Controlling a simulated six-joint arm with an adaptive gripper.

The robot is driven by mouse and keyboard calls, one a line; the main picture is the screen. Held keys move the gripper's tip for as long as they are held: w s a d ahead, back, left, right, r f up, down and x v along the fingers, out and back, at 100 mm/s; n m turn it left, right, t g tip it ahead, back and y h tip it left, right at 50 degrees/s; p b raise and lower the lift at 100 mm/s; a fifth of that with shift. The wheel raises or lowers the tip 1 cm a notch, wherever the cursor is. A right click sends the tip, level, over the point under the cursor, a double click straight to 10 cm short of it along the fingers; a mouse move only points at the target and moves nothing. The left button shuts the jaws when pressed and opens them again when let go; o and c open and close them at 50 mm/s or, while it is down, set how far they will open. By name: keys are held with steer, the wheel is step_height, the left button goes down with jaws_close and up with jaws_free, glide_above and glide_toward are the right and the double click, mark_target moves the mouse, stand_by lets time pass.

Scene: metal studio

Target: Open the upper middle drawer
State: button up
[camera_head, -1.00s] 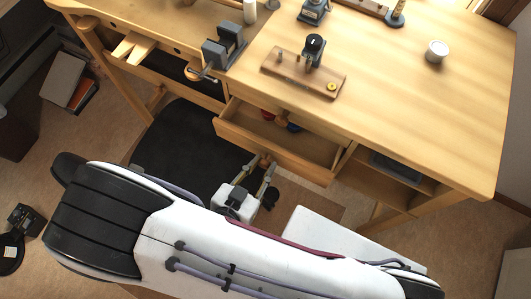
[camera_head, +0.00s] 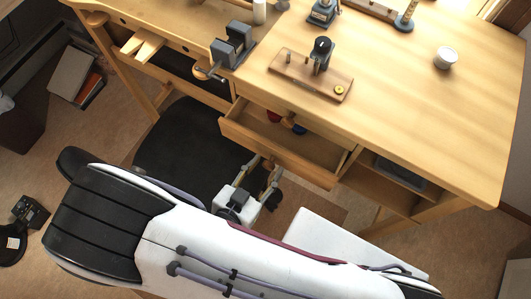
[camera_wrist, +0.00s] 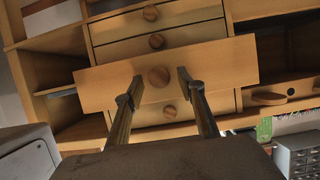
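The upper middle drawer (camera_head: 300,165) is pulled out from the wooden workbench, and its inside shows in the head view. In the wrist view, which appears upside down, its front (camera_wrist: 225,66) sticks out past the other drawers. Its round knob (camera_wrist: 160,77) is in line with the gap between my fingers. My gripper (camera_head: 263,172) is open in front of the drawer. One finger is on each side of the knob, with visible gaps, and nothing is held. Dark red and blue items (camera_head: 273,116) lie inside, partly hidden by the knob of the drawer above (camera_head: 288,121).
Other drawers (camera_wrist: 150,24) in the stack look shut. An open shelf (camera_head: 385,190) is right of the drawer. A vise (camera_head: 232,45) and a tool on a wooden base (camera_head: 312,78) are on the bench. A dark stool seat (camera_head: 190,140) stands left of my gripper.

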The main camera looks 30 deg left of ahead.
steer(key=shift+v, duration=1.1)
steer(key=shift+s+r, duration=0.15)
steer(key=shift+r, duration=0.15)
step_height(320, 180, up, 6)
steer(key=shift+r, duration=0.25)
